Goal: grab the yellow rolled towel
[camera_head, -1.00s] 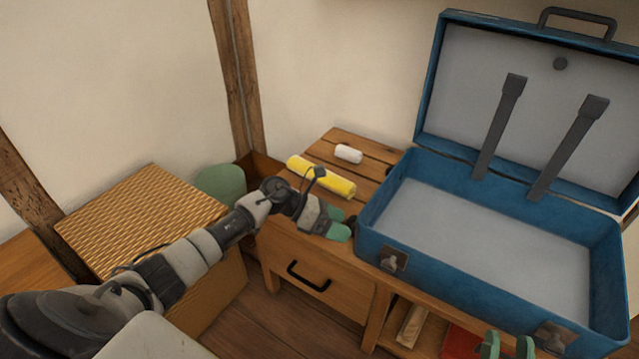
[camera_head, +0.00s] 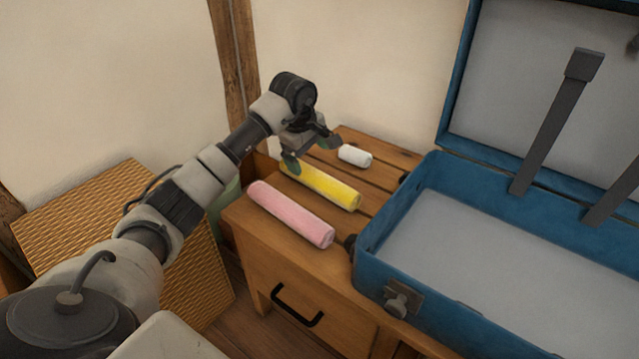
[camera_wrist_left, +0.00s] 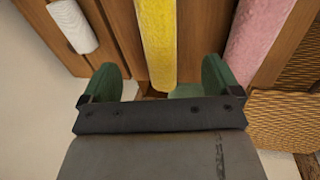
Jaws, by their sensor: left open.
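The yellow rolled towel (camera_head: 325,187) lies on the slatted wooden top of the bedside cabinet (camera_head: 262,254), between a pink roll and a small white roll. My left gripper (camera_head: 312,156) is open and empty above the far left end of the yellow towel and hides part of it. In the left wrist view the yellow towel (camera_wrist_left: 158,40) runs up and away between the two green fingertips of the left gripper (camera_wrist_left: 160,82). I cannot tell how high the fingers are above it. My right gripper is not in view.
The pink roll (camera_head: 291,213) lies beside the yellow one on the near side. The white roll (camera_head: 355,156) lies behind it. An open blue suitcase (camera_head: 440,166) stands to the right. A woven box (camera_head: 85,215) stands left, below my left arm.

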